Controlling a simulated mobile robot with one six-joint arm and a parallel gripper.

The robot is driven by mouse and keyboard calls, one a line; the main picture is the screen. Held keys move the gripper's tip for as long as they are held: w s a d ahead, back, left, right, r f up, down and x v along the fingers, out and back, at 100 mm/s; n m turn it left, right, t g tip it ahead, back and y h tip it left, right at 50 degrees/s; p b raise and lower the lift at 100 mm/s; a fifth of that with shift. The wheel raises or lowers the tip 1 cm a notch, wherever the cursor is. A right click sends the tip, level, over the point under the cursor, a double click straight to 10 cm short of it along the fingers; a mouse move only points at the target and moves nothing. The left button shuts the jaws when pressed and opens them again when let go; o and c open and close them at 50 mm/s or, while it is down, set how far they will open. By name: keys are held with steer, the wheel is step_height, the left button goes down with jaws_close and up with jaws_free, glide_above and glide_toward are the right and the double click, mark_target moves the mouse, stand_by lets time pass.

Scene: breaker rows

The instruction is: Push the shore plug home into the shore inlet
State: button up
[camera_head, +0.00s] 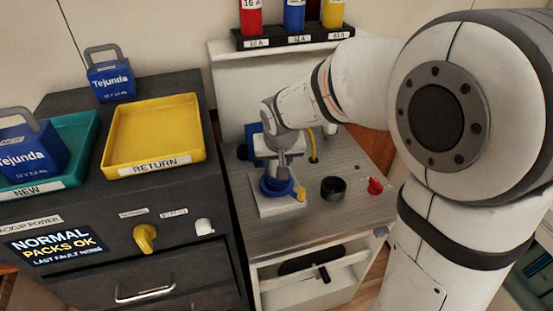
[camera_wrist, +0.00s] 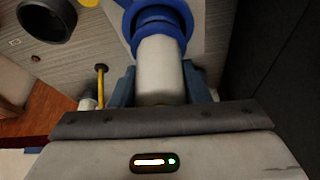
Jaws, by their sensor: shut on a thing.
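My gripper (camera_head: 277,146) is above the left part of the grey bench top. In the wrist view its blue fingers are shut on the pale grey body of the shore plug (camera_wrist: 160,68). A blue collar rings the plug's far end. The shore inlet (camera_head: 277,189) is a blue round socket on a light base plate, with a yellow part at its right side. The plug is in line with the inlet, its blue end at the socket's mouth. I cannot tell how deep it sits, as the collar and socket overlap in both views.
A black ring-shaped cup (camera_head: 333,188) and a red knob (camera_head: 375,186) are right of the inlet. A yellow cord (camera_head: 313,147) stands behind. The dark cabinet (camera_head: 190,260) with a yellow return tray (camera_head: 115,168) is at left. A can rack (camera_head: 290,40) is at the back.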

steer(key=shift+f+b, duration=0.7)
steer(key=shift+f, duration=0.15)
steer(key=o, duration=1.4)
steer(key=shift+c, duration=0.2)
steer(key=shift+r, duration=0.1)
steer(key=v, duration=0.7)
steer(key=shift+s+r, duration=0.2)
steer(key=shift+r, duration=0.1)
steer(key=shift+d, duration=0.15)
steer(key=s+d+f+m+g, duration=0.1)
steer(key=s+d+f, duration=0.1)
steer(key=s+d, duration=1.3)
steer(key=shift+s+d+f+m+g+h, duration=0.15)
steer(key=shift+s+f+m+g+h, duration=0.2)
steer(key=shift+s, duration=0.6)
